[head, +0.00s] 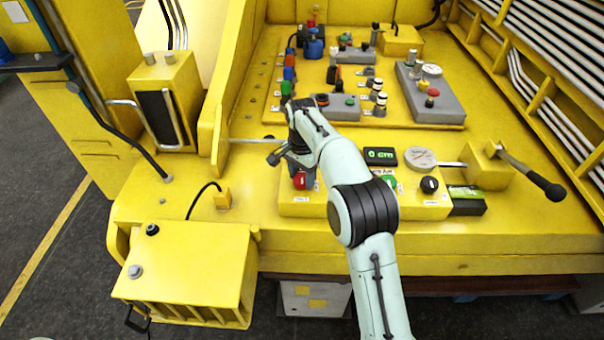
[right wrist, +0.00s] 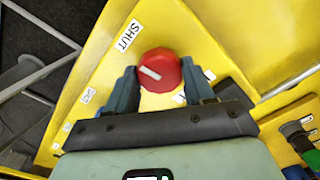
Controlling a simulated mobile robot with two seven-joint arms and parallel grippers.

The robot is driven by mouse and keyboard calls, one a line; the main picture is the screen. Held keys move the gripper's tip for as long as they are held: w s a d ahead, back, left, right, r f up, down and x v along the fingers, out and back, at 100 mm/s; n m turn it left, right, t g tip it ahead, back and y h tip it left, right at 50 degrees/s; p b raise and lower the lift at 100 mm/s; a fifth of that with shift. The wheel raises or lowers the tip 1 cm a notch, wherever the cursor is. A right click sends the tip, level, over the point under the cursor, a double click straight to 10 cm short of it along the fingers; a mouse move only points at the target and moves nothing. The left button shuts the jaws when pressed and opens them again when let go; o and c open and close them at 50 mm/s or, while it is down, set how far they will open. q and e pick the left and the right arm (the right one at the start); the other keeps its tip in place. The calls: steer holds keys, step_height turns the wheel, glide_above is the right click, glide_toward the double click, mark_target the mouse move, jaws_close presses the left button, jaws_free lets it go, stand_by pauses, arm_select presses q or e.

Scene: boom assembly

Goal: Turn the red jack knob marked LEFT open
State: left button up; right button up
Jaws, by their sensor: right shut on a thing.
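The red jack knob (head: 299,181) sits at the left end of a yellow control box (head: 330,208) on the front of the yellow deck. In the right wrist view the knob (right wrist: 162,68) is round, with a white pointer line slanting toward the left. A SHUT label (right wrist: 127,36) lies to its upper left. Another label (right wrist: 209,75) to its right is too small to read. My right gripper (head: 295,167) points down over the knob, with its two blue-grey fingers on opposite sides, shut on it. The LEFT marking is not readable. My left gripper is out of view.
A lever with a black grip (head: 553,191) stands to the right. Panels with valves and switches lie behind. A yellow box (head: 190,265) juts out at front left.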

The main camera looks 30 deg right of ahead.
mark_target(302, 178)
steer(key=n+p, duration=0.1)
steer(key=n, duration=0.2)
steer(key=shift+r+n, duration=0.15)
steer(key=shift+n, duration=0.15)
steer(key=shift+n+p, duration=0.35)
steer(key=shift+n, duration=1.45)
steer(key=n, duration=0.4)
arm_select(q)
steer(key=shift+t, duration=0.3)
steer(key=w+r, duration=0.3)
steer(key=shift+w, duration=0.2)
arm_select(e)
steer(key=n, duration=0.5)
steer(key=shift+n, duration=0.4)
steer(key=o, duration=1)
steer(key=shift+o, duration=0.2)
step_height(302, 178, up, 13)
